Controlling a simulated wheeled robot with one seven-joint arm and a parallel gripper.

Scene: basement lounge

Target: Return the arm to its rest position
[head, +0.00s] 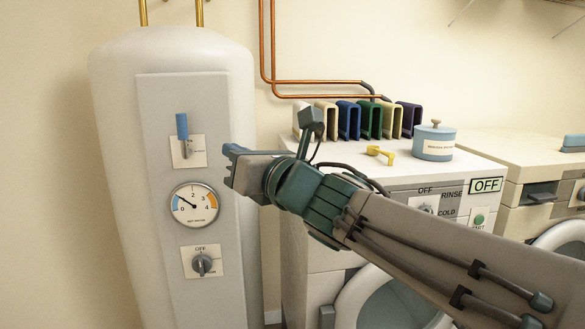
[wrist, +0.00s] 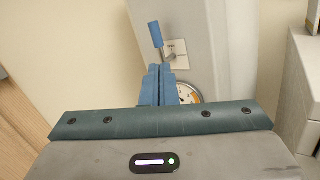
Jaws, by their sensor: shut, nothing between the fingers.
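My gripper (head: 229,165) is at the end of my arm, which reaches in from the lower right in the head view. Its blue fingers are shut and empty, and they also show in the wrist view (wrist: 158,86). The fingertips are in front of the tall white tank (head: 118,150), close to its grey panel. A blue-handled lever (head: 182,127) on the panel is up and to the left of the fingers, apart from them in the head view. In the wrist view the lever (wrist: 156,35) stands just beyond the fingertips, and I cannot tell the exact gap.
A gauge (head: 194,204) and an OFF knob (head: 202,264) sit below the lever. A washing machine (head: 397,170) stands behind my arm, bearing a blue tin (head: 434,142), a yellow scoop (head: 380,154) and several coloured upright pieces. Copper pipes (head: 320,82) run along the wall.

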